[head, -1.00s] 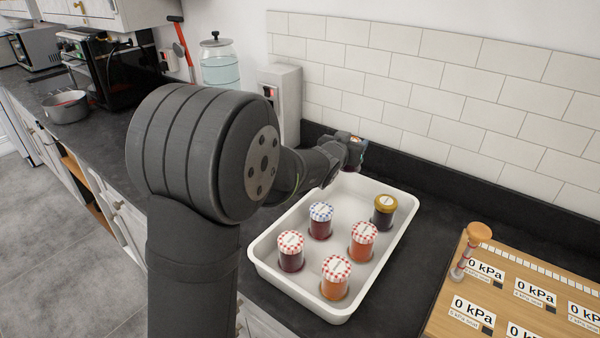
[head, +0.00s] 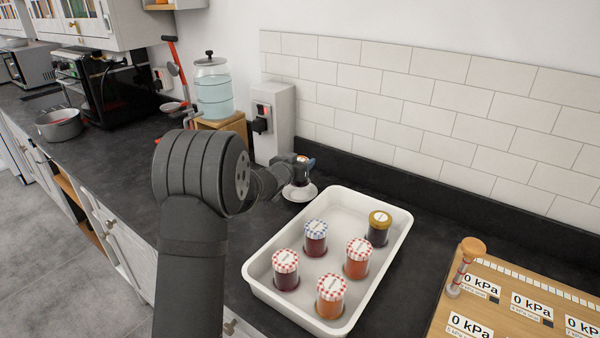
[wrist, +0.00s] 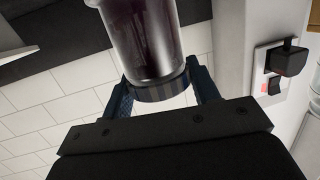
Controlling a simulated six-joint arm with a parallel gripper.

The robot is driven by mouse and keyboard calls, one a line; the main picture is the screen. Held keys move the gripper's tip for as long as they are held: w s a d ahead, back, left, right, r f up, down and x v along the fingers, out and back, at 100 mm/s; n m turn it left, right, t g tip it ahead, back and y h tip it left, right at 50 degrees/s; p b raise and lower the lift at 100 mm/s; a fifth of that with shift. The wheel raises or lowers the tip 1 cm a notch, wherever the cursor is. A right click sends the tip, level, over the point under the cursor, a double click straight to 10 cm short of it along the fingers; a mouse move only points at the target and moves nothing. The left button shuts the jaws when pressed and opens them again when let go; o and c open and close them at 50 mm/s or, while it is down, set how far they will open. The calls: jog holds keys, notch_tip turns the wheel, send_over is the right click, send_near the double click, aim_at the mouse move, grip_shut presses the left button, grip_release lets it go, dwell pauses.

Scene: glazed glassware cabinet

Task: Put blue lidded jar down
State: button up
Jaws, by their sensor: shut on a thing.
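My gripper (head: 303,170) is shut on a jar at its lid. The jar's dark glass body (wrist: 145,30) fills the top middle of the wrist view, between the two blue-grey fingers. Its lid (wrist: 162,90) looks dark and striped there; I cannot tell its colour for sure. In the head view the jar shows small and mostly covered by my gripper, right over a white saucer (head: 299,196). I cannot tell whether it touches the saucer. Another jar with a blue-checked lid (head: 316,229) stands in the white tray.
The white tray (head: 252,285) also holds red-checked jars (head: 331,288) and a gold-lidded jar (head: 379,220). Left of the saucer are a wall-side box with a socket (head: 272,120) and a water dispenser (head: 213,88). A wooden board (head: 445,305) lies at right.

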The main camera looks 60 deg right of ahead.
jog(key=shift+f, duration=1.85)
jog(key=shift+f, duration=0.2)
jog(key=o, duration=1.3)
jog(key=shift+o, duration=0.2)
